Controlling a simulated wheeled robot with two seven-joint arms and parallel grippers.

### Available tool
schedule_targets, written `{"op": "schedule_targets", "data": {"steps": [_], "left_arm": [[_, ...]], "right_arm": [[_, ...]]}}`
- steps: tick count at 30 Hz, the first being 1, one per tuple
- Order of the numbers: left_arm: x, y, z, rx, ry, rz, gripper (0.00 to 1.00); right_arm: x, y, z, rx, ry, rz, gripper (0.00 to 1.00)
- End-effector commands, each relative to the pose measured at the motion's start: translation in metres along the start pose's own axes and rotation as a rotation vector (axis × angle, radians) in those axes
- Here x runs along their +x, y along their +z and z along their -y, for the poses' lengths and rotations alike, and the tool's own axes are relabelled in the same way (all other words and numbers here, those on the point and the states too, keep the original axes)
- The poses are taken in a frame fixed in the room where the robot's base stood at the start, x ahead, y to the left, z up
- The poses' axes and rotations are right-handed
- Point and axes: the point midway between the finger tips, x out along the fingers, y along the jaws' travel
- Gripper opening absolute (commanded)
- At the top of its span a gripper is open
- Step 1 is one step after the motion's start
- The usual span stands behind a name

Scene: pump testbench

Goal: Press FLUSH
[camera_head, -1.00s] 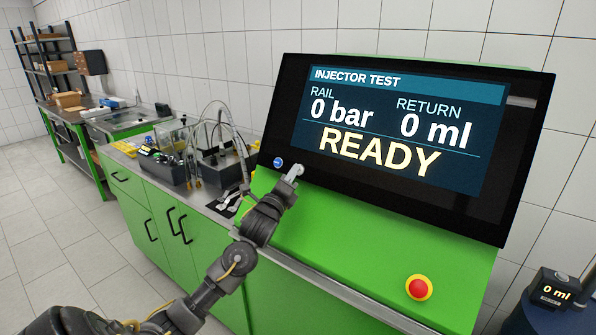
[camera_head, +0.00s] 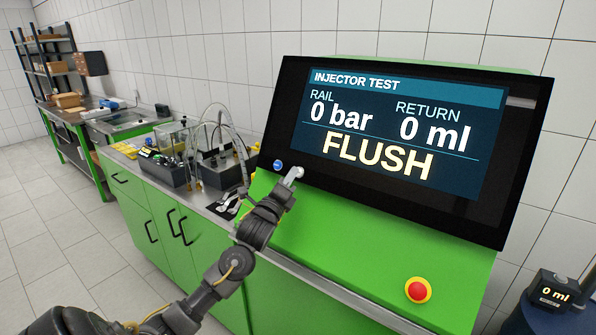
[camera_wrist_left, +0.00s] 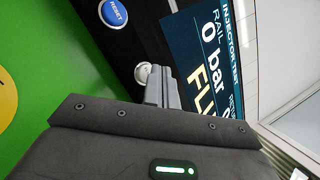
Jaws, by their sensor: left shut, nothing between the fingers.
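The injector test screen (camera_head: 400,125) reads "FLUSH" under 0 bar and 0 ml. It shows partly in the left wrist view (camera_wrist_left: 208,55). My left gripper (camera_head: 293,174) is shut and empty at the lower left of the black panel, right of a blue button. In the left wrist view its closed fingertips (camera_wrist_left: 160,72) are at a pale round button (camera_wrist_left: 142,73), which they partly cover. I cannot read a label on that button, nor tell surely whether the tips still touch it. My right gripper is not in view.
The blue RESET button (camera_wrist_left: 113,12) is close by on the same black panel. A red emergency button (camera_head: 418,289) sits on the green front of the console. Tubes and a pump unit (camera_head: 222,165) stand on the bench left of the screen.

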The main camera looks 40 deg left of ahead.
Motion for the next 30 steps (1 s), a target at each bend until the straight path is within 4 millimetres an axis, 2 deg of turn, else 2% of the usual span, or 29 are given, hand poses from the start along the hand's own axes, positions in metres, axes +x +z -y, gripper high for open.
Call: {"op": "schedule_targets", "data": {"steps": [14, 24, 30], "left_arm": [[-0.005, 0.005, 0.005, 0.000, 0.000, 0.000, 0.00], [-0.028, 0.022, 0.023, 0.000, 0.001, 0.000, 0.00], [-0.037, 0.027, 0.028, 0.000, 0.000, 0.000, 0.00]], "right_arm": [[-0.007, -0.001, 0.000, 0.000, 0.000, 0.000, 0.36], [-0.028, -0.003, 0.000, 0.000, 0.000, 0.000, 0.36], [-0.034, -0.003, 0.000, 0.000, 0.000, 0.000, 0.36]]}}
